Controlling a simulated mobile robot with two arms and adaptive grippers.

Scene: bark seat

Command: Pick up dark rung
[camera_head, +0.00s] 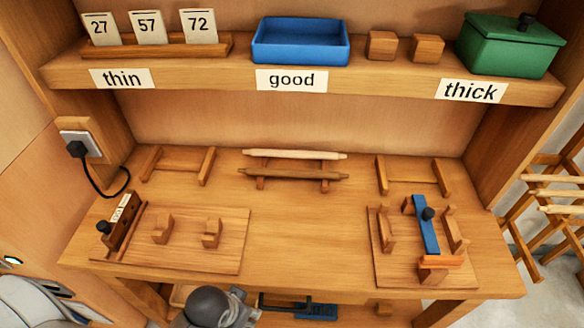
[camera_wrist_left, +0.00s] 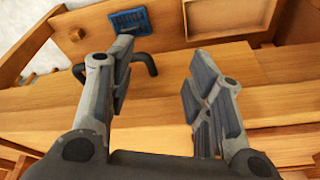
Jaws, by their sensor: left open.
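The dark rung (camera_head: 293,174) is a brown turned rod lying across a small wooden rack in the middle of the bench. A pale rung (camera_head: 295,154) lies parallel just behind it on the same rack. My left gripper (camera_head: 238,303) is low at the front edge of the bench, well in front of the dark rung and apart from it. In the left wrist view its jaws (camera_wrist_left: 163,88) are spread with nothing between them. The dark rung does not show in that view. My right gripper is in neither view.
Empty racks (camera_head: 178,165) and (camera_head: 413,176) flank the middle rack. A left board (camera_head: 225,255) holds two blocks; a right fixture holds a blue bar (camera_head: 426,225). A shelf above carries a blue tray (camera_head: 301,41) and green box (camera_head: 508,45). The bench centre is clear.

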